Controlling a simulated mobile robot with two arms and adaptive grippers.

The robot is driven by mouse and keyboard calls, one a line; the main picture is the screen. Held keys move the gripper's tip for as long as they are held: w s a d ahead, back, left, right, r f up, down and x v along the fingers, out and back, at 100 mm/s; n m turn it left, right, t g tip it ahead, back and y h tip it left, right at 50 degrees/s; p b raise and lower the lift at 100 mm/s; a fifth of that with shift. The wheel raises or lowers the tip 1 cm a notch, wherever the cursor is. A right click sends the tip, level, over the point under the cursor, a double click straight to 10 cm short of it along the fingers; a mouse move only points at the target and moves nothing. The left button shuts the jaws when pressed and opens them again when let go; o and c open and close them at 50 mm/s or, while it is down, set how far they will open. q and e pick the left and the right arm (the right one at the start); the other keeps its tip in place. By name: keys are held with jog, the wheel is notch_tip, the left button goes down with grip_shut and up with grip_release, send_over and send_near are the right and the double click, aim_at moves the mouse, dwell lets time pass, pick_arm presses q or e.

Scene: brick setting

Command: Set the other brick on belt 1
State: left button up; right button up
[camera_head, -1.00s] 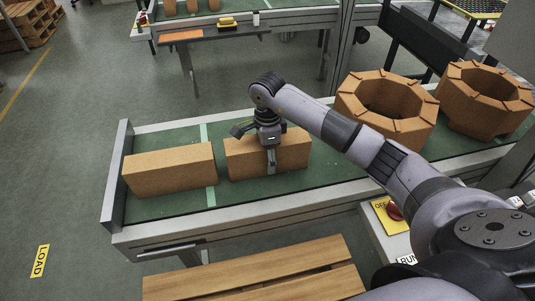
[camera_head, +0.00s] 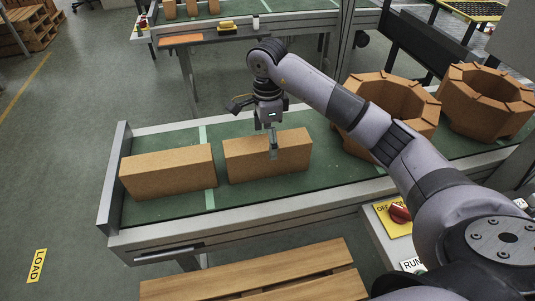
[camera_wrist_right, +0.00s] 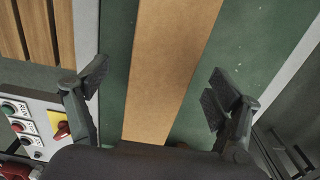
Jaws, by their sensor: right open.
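Two tan bricks lie on the green belt (camera_head: 165,207) in the head view. The left brick (camera_head: 168,172) is near the belt's end plate. The right brick (camera_head: 290,153) lies beside it, past a pale line, with a gap between them. My right gripper (camera_head: 272,145) is just above the right brick, pointing down. In the right wrist view, its open fingers (camera_wrist_right: 155,95) stand on either side of the right brick (camera_wrist_right: 165,60), with gaps to both sides and nothing held. My left gripper is not in view.
Two octagonal brick rings (camera_head: 390,95) (camera_head: 487,98) stand farther right on the belt. A wooden pallet (camera_head: 255,272) lies in front. A control box with a red knob (camera_head: 400,212) is at the right front. Another belt with bricks (camera_head: 190,8) is at the back.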

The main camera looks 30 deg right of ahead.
jog(key=shift+r, duration=2.35)
jog(key=shift+f, duration=0.1)
